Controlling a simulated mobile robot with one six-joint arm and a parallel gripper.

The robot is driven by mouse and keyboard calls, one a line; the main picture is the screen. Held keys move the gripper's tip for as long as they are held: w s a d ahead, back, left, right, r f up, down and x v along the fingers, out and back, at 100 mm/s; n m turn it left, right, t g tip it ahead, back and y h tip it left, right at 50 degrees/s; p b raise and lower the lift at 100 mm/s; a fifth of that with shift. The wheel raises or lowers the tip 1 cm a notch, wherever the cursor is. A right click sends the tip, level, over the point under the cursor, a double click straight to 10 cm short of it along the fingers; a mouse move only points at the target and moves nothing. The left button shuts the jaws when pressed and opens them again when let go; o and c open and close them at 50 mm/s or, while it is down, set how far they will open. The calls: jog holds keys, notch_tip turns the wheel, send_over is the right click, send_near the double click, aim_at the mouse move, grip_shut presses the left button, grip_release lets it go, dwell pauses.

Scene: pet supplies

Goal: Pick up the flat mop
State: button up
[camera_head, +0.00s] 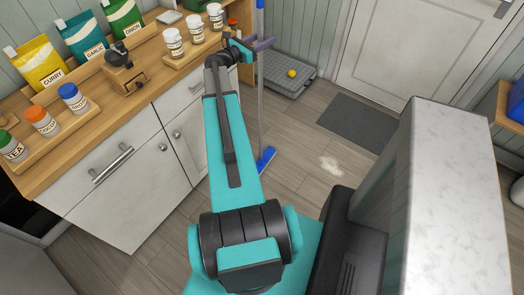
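The flat mop (261,115) stands upright past the counter's far right end, with a thin grey pole and blue at the top. Its blue flat head (265,159) rests on the wooden floor. My arm reaches forward to the pole. My gripper (262,44), with dark purplish fingers, is at the upper part of the pole and overlaps it in this view. The fingers are too small to tell whether they are closed on the pole or only around or beside it.
The wooden counter (135,97) at left holds jars, spice bags and a grinder (122,68). A grey tray (283,88) with a yellow ball (292,73) lies behind the mop. A dark mat (357,122) and white spill (332,166) are on the floor. A pale block (455,190) stands right.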

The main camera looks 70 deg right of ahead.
jog(key=shift+x, duration=1)
jog(key=shift+r, duration=0.1)
grip_shut()
jog(key=shift+r, duration=0.1)
jog(key=a+r+b, duration=0.2)
jog(key=a, duration=0.6)
jog(key=s+a+r+b, duration=0.1)
jog(key=a+r+b, duration=0.1)
jog(key=a, duration=0.6)
jog(key=shift+s+r+b, duration=0.2)
jog(key=shift+r+b, duration=0.2)
jog(key=shift+b, duration=0.05)
